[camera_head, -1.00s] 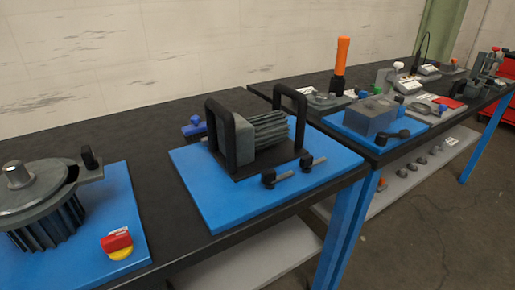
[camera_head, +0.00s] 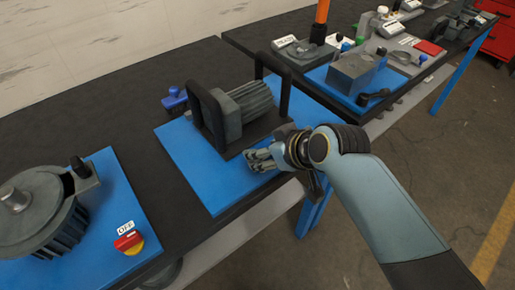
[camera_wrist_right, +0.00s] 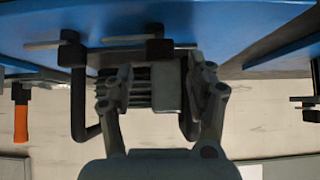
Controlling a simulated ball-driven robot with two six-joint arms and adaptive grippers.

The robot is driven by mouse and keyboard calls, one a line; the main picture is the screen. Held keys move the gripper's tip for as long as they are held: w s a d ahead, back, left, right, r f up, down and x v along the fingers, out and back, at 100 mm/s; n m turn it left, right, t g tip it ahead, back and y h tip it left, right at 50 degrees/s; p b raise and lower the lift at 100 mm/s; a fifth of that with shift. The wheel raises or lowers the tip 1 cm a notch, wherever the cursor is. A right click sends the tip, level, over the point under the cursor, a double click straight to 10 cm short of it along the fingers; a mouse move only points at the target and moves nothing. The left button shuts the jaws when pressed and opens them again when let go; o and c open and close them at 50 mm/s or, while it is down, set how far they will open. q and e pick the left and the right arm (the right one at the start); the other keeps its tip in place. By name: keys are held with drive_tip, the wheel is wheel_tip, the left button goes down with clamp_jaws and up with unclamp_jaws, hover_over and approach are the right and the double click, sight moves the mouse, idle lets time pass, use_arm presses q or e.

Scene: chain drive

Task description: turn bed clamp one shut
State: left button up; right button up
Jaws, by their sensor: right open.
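The finned grey motor (camera_head: 248,103) stands in a black frame with two upright loops on a blue board (camera_head: 190,170). In the right wrist view, which looks upside down, two dark bed clamps with grey rod-like levers show at the board's edge: one clamp (camera_wrist_right: 158,48) and another (camera_wrist_right: 70,52) further left. I cannot tell which is clamp one. My right gripper (camera_head: 260,160) is at the front of the motor base and hides the clamps in the head view. In the wrist view its open fingers (camera_wrist_right: 160,75) lie either side of the first clamp; contact is unclear. My left gripper is not in view.
A disc-topped machine (camera_head: 38,210) with a red and yellow switch (camera_head: 130,242) is on a blue board at left. A blue-handled item (camera_head: 174,100) is behind the motor. A grey block (camera_head: 352,74) and tools fill the far bench. The black bench top between boards is clear.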

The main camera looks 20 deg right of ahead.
drive_tip(key=x, duration=0.3)
drive_tip(key=shift+w+a+f, duration=0.1)
drive_tip(key=shift+f, duration=0.1)
drive_tip(key=shift+w+f, duration=0.15)
drive_tip(key=shift+w, duration=0.1)
drive_tip(key=shift+s, duration=0.1)
drive_tip(key=shift+c, duration=0.7)
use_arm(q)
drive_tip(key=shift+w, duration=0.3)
use_arm(e)
clamp_jaws()
